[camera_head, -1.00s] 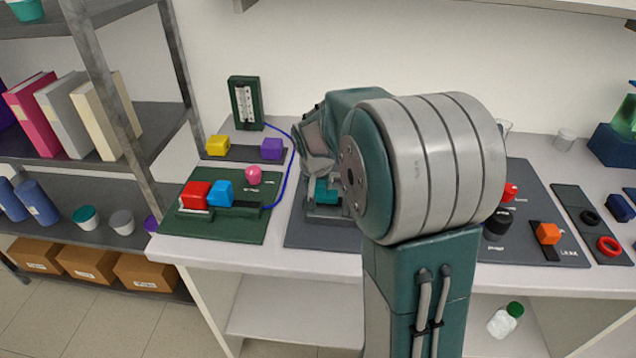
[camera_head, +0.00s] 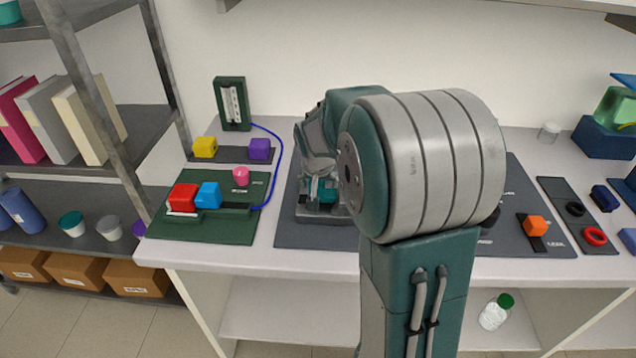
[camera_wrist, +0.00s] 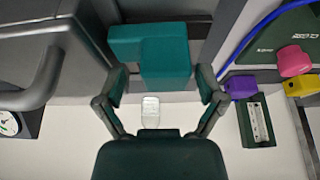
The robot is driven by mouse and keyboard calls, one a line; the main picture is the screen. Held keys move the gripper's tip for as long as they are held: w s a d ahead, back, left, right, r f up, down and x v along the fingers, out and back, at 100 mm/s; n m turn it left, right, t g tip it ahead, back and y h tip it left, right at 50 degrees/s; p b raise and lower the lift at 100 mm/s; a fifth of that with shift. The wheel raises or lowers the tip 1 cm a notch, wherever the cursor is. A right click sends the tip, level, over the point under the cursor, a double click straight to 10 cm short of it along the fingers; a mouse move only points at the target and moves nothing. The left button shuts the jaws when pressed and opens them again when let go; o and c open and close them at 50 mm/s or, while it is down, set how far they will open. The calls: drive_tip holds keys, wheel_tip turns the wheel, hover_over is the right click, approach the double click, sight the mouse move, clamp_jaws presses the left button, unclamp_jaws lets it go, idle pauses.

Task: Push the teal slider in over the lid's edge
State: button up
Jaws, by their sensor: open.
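The teal slider (camera_wrist: 163,52) is a blocky, stepped piece at the top middle of the wrist view. It lies just beyond the fingertips of my gripper (camera_wrist: 162,84), which is open with one finger toward each side of it. I cannot tell whether the fingers touch it. A big grey lid-like body (camera_wrist: 50,65) with a curved handle fills the left of the wrist view. In the head view my gripper (camera_head: 318,183) points down over the grey rig, and a part of the teal slider (camera_head: 328,198) shows beside the fingers. My arm hides the rest of the rig.
A green board (camera_head: 212,229) with red and blue blocks and a pink knob (camera_head: 240,176) lies left of the rig. An orange block (camera_head: 535,225) sits on the dark mat to the right.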

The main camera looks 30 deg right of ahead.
drive_tip(key=v, duration=1.2)
drive_tip(key=shift+a+f, duration=0.1)
